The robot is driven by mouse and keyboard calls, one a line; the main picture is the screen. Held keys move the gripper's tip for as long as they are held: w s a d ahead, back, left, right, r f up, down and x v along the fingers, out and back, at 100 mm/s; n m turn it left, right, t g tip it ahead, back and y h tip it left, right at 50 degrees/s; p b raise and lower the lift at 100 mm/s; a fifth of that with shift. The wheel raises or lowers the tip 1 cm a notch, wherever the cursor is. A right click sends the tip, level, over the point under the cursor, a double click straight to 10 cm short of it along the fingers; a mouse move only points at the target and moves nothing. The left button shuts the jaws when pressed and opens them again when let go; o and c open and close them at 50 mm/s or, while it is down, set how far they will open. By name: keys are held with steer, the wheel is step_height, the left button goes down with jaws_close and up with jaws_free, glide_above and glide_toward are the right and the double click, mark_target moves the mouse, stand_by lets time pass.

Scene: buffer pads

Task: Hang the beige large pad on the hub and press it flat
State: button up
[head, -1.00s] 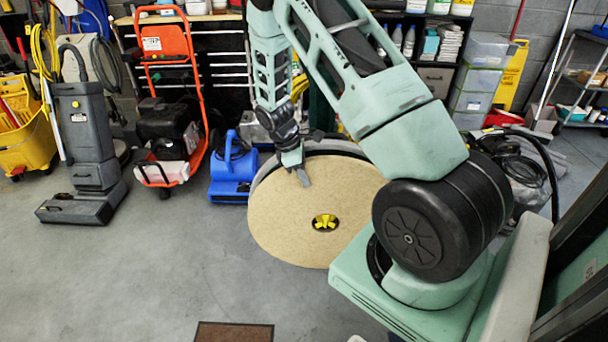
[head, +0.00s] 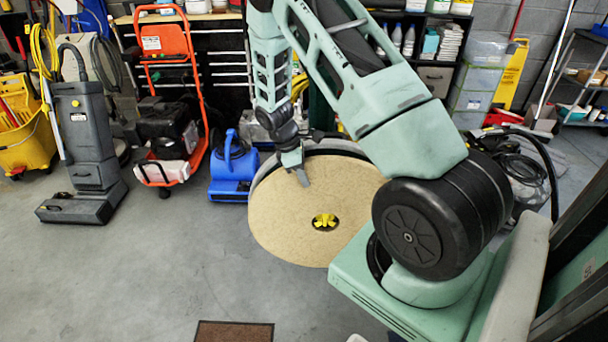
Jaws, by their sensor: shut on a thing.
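The beige large pad (head: 285,205) is a big round disc facing me, upright and slightly tilted. The yellow hub (head: 324,222) shows through the hole at its middle. A dark round plate edge (head: 268,172) shows behind the pad's upper left rim. My gripper (head: 302,178) is at the pad's top edge and shut on it, with one grey finger across the front face. The pad's right edge is partly hidden by my arm. I cannot tell whether the pad lies flat against the plate all round.
A blue floor blower (head: 232,172) stands close to the left of the pad. An orange-framed machine (head: 168,130) and a grey upright machine (head: 88,140) stand farther left. A brown mat (head: 234,331) lies on the floor in front. The grey floor at the left front is clear.

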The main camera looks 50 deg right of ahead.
steer(key=shift+w+r+p, duration=0.2)
steer(key=shift+r+p, duration=0.2)
steer(key=shift+r, duration=0.15)
steer(key=shift+c, duration=0.3)
steer(key=shift+w+r, duration=0.2)
steer(key=shift+c, duration=0.5)
steer(key=shift+w+r+p, duration=0.2)
steer(key=shift+r+p, duration=0.25)
steer(key=shift+p, duration=0.1)
steer(key=shift+w+r+p, duration=0.4)
steer(key=shift+r+p, duration=0.2)
steer(key=shift+r, duration=0.15)
steer(key=shift+w+r+p, duration=0.35)
steer(key=shift+r+p, duration=0.25)
steer(key=shift+r, duration=0.1)
steer(key=o, duration=0.9)
steer(key=shift+a, duration=0.1)
steer(key=shift+c, duration=0.2)
steer(key=shift+s, duration=0.15)
steer(key=shift+f, duration=0.1)
